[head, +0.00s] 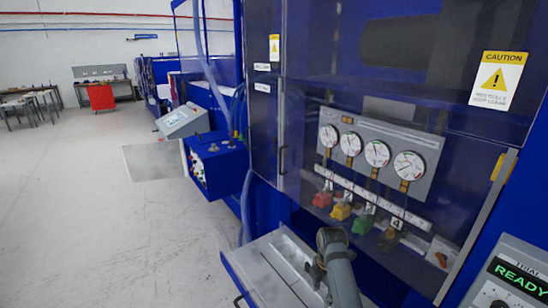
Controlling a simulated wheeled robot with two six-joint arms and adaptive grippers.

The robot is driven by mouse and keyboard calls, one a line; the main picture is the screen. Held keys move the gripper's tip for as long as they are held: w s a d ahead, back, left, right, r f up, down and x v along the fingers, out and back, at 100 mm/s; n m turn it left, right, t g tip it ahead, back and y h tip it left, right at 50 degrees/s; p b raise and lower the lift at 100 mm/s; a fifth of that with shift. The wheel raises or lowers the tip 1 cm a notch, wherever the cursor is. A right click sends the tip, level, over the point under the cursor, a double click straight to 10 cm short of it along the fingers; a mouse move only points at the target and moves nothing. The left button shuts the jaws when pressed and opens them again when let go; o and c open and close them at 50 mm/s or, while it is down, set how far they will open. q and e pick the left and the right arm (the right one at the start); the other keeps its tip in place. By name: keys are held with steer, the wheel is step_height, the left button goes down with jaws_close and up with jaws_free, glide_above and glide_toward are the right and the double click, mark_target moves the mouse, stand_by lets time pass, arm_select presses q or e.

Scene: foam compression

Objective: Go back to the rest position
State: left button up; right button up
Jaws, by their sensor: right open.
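My right gripper (319,268) shows at the lower middle, beside the grey arm link that comes up from the bottom edge. It is over the metal-topped drawer or tray (268,270) at the front of the blue machine. It is small and partly hidden by my arm; nothing shows held in it. My left gripper is not in view.
The blue machine (262,130) has several gauges (377,153) above coloured knobs (362,224) behind a clear door. A panel reading READY (517,272) stands at lower right. A control box (217,165) juts out left. The floor (90,230) at left is clear.

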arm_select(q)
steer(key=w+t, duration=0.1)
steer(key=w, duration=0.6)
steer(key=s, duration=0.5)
arm_select(e)
steer(key=s+d+f+m+t, duration=0.1)
steer(key=s+d+f+m, duration=0.1)
steer(key=s+d+m, duration=0.35)
steer(key=s+d+f+m+t, duration=0.1)
steer(key=s+d+f+m, duration=0.2)
steer(key=s+m, duration=0.6)
steer(key=s+d+r+m+t+h, duration=0.1)
steer(key=s+r+m, duration=0.4)
steer(key=s+m, duration=0.35)
step_height(320, 180, down, 34)
steer(key=s+d+r+g+b, duration=0.1)
steer(key=s+d+b, duration=0.2)
steer(key=b, duration=0.5)
arm_select(q)
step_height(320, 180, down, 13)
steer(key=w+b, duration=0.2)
steer(key=b, duration=0.3)
arm_select(e)
steer(key=s+f+g, duration=0.1)
steer(key=s+f, duration=1.7)
steer(key=f, duration=0.4)
steer(key=shift+s+d+f, duration=0.15)
steer(key=shift+d+f, duration=0.15)
steer(key=shift+d, duration=0.1)
